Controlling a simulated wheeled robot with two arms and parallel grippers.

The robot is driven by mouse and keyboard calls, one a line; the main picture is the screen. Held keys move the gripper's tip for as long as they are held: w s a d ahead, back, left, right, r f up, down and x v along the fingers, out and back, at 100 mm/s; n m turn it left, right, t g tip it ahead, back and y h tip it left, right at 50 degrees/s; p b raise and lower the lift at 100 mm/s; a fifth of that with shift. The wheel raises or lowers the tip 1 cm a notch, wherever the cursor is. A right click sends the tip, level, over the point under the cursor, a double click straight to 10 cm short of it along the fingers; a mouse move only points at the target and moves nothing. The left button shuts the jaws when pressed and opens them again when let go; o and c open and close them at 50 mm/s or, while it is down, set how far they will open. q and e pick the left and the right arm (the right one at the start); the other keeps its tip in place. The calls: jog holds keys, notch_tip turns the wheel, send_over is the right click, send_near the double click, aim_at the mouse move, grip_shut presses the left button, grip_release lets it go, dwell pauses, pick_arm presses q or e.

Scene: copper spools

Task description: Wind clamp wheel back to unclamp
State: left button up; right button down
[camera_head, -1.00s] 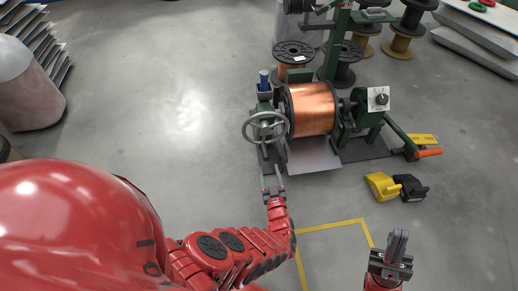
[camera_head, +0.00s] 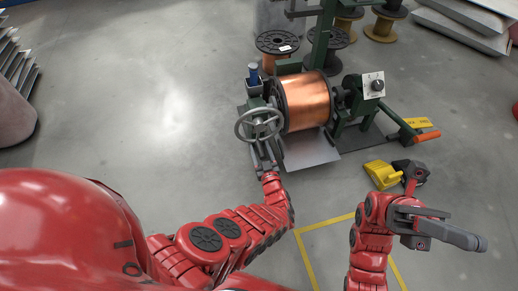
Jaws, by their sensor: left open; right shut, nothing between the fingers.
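The clamp wheel (camera_head: 239,132) is a grey spoked handwheel at the left end of the green winding machine, beside the copper spool (camera_head: 307,102). My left gripper (camera_head: 262,150) is open just at the wheel's near, lower rim. Its fingertips overlap the rim in the picture; I cannot tell whether they touch it. The spool sits between the wheel-side stand and the green right-hand stand (camera_head: 342,122). My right gripper (camera_head: 470,241) is shut and empty, out over the floor at the lower right, pointing right and away from the machine.
A yellow pedal (camera_head: 382,174) and a black one lie on the floor near my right arm. An orange-handled lever (camera_head: 427,137) sticks out right of the machine. Black-flanged reels (camera_head: 278,41) stand behind.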

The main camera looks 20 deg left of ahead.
pick_arm(q)
grip_shut()
dwell(1.4)
